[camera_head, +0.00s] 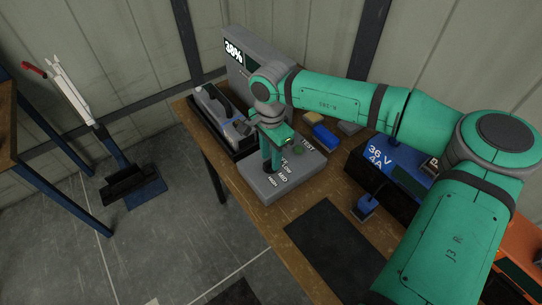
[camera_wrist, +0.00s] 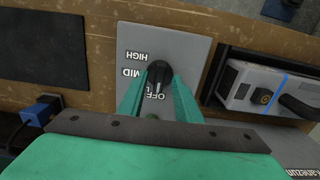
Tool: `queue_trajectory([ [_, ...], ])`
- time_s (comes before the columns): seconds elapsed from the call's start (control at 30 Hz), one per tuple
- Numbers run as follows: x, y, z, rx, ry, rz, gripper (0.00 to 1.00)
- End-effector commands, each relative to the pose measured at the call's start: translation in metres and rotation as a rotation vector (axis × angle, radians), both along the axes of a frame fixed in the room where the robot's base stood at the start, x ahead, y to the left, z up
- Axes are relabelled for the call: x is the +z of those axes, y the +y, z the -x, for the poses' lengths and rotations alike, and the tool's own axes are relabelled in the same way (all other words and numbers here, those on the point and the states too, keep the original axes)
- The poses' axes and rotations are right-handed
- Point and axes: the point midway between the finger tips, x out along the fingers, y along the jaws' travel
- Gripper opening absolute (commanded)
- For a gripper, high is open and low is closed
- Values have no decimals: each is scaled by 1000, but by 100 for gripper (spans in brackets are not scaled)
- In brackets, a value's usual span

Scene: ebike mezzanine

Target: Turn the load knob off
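The load knob (camera_wrist: 158,75) is a black knob on a grey panel box (camera_head: 262,187) with the labels OFF, LOW, MID and HIGH. In the wrist view the labels appear upside down, and OFF lies just below the knob. My gripper (camera_wrist: 160,80) has its two green fingers on either side of the knob, close against it. In the head view my gripper (camera_head: 271,160) points down onto the box and hides the knob. Where the knob's pointer stands is not clear. A green button (camera_head: 299,149) sits by the TEST label.
The wooden bench (camera_head: 290,228) also holds a blue charger marked 36 V 4A (camera_head: 384,160), a dark mat (camera_head: 333,251), a black tray with a grey device (camera_head: 217,110), yellow and blue blocks (camera_head: 324,137), and a display reading 38% (camera_head: 234,50).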

Motion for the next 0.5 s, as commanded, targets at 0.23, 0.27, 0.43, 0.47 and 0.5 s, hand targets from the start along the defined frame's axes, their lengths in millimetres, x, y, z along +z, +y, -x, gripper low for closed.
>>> queue_trajectory([
  [0.23, 43, 0, -1, 0, -4, 2, 31],
  [0.27, 49, 0, -1, 0, -3, 1, 31],
  [0.43, 78, 0, -1, 1, -3, 1, 31],
  [0.47, 82, 0, -1, 1, -3, 1, 31],
  [0.5, 87, 0, -1, 1, -3, 1, 31],
])
